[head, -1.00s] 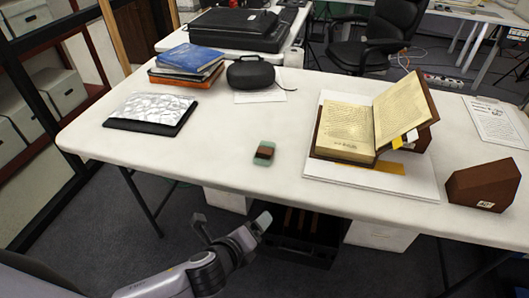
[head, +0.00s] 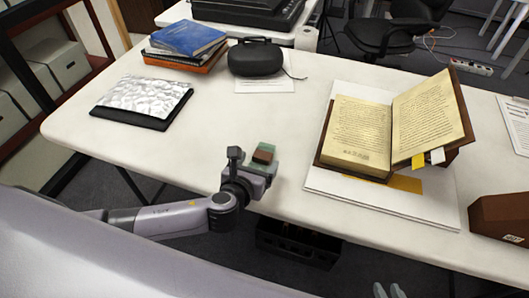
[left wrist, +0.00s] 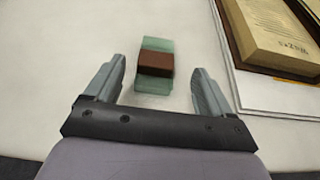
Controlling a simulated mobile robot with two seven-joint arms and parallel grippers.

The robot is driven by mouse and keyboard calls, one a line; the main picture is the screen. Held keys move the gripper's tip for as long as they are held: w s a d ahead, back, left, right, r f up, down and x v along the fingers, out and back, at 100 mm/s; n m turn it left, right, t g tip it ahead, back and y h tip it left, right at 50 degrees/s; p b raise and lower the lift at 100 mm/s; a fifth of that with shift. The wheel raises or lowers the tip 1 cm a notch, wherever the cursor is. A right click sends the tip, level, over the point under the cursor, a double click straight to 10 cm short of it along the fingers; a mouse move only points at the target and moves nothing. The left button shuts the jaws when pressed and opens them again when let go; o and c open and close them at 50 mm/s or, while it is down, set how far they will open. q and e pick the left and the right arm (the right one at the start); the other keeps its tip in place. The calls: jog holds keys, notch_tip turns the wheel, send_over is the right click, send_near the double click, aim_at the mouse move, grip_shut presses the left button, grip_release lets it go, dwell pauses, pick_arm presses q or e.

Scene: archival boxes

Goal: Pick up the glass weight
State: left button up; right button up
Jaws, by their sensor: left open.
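The glass weight (left wrist: 155,82) is a small green translucent block with a brown band around its middle. It lies on the white table near the front edge, and it also shows in the head view (head: 264,153). My left gripper (left wrist: 159,82) is open, with its fingers on either side of the weight's near part and a gap on both sides. In the head view my left gripper (head: 252,165) is at the table's front edge, partly hiding the weight. My right gripper (head: 389,291) shows only as fingertips at the bottom edge; its opening is unclear.
An open book (head: 358,131) rests on a white board (head: 432,209) to the right of the weight. A brown block (head: 503,216) is at the far right. A silver-covered pad (head: 144,100), stacked books (head: 186,40) and a black case (head: 255,58) are further back. Table around the weight is clear.

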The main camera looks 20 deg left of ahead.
aim_at(264, 151)
pick_arm(q)
jog(key=shift+b+x, duration=0.4)
jog(key=shift+x, duration=2.4)
jog(key=shift+a, duration=0.2)
jog(key=c, duration=1.2)
